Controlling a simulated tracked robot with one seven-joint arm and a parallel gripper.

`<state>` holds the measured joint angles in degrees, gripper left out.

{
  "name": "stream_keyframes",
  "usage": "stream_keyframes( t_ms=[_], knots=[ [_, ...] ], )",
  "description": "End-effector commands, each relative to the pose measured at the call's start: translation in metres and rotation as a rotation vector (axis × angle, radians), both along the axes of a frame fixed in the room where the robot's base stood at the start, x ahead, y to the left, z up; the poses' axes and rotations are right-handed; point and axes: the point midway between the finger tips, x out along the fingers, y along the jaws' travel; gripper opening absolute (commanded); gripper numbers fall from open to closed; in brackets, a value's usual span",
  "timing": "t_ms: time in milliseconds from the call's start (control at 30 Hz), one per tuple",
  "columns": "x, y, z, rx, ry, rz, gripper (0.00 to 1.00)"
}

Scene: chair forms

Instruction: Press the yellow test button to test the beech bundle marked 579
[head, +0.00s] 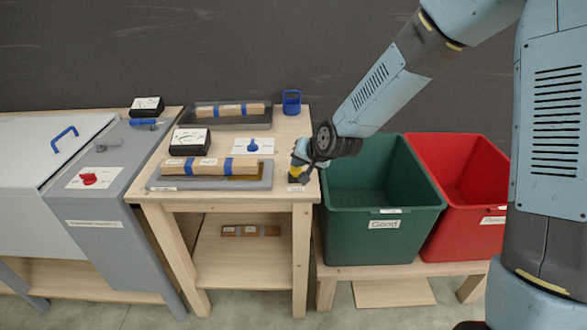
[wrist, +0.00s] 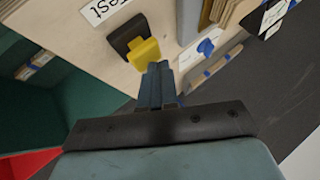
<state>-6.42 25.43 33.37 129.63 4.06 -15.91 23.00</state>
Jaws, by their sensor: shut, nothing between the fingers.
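The yellow test button (wrist: 145,52) sits on a black housing (wrist: 126,36) beside a "Test" label in the wrist view. In the head view the yellow button (head: 296,171) shows at the table's right front corner, partly covered by my gripper. My gripper (wrist: 158,66) is shut and empty, its tips at the button's edge; I cannot tell whether they touch it. A light wood bundle with blue bands (head: 210,166) lies in the front grey tray (head: 165,184). A similar bundle (head: 230,109) lies in the rear tray. Their marks are too small to read.
A meter (head: 190,141) and a blue knob (head: 252,145) stand between the trays. A green bin (head: 383,228) marked "Good" and a red bin (head: 470,235) stand right of the table. A darker bundle (head: 250,231) lies on the lower shelf. A grey cabinet (head: 100,210) stands left.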

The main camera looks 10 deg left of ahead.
Motion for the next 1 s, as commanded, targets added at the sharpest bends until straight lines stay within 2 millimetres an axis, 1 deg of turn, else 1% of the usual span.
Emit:
stream_keyframes(
  t_ms=[1000],
  knots=[
    [-0.0005, 0.0002, -0.0104, 0.0, 0.002, 0.001, 0.0]
  ],
)
